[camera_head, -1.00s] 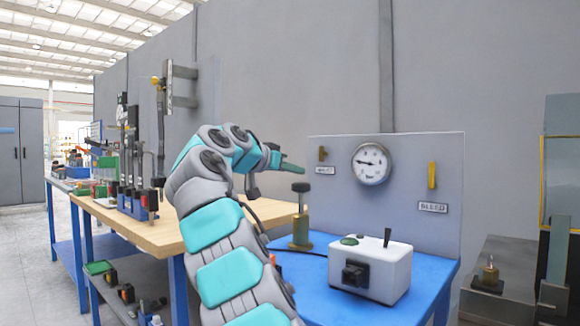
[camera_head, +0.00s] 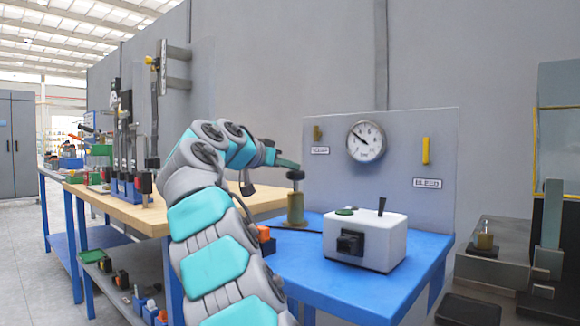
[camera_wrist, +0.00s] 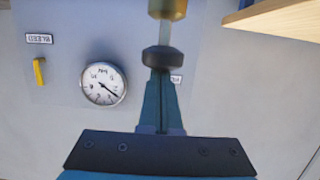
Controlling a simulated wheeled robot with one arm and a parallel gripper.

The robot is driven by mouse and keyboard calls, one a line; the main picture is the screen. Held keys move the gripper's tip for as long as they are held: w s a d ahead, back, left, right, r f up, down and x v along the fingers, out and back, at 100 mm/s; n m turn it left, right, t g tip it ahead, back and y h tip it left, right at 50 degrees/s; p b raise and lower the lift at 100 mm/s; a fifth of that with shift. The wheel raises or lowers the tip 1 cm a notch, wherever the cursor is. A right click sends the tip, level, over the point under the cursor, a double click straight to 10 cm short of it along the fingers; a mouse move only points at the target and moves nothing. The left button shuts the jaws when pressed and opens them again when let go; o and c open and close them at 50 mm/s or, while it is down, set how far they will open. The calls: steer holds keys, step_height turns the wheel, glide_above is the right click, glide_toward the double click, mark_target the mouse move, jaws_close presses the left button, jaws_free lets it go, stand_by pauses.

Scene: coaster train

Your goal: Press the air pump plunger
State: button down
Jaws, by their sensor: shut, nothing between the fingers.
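The air pump is a brass cylinder (camera_head: 296,209) standing on the blue table, with a dark plunger knob (camera_head: 295,175) on a short rod. My gripper (camera_head: 296,165) is shut and empty, with its teal fingertips right at the top of the knob in the head view. In the upside-down wrist view, my closed fingers (camera_wrist: 160,75) meet the dark knob (camera_wrist: 165,58), and the rod and brass body (camera_wrist: 167,9) lie beyond it. They appear to touch; the exact contact is hidden. The gauge (camera_head: 366,141) needle points to the upper left in the head view.
A white box (camera_head: 380,250) with a green button and a black lever stands right of the pump. A grey panel (camera_head: 400,187) with a yellow BLEED handle (camera_head: 425,151) rises behind. A wooden-topped bench (camera_head: 150,216) is to the left.

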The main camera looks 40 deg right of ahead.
step_height(320, 180, down, 3)
steer(key=shift+r+b, duration=0.1)
steer(key=shift+b, duration=0.45)
steer(key=shift+r, duration=0.1)
steer(key=v, duration=0.8)
steer(key=shift+r, duration=0.15)
steer(key=shift+d, duration=0.1)
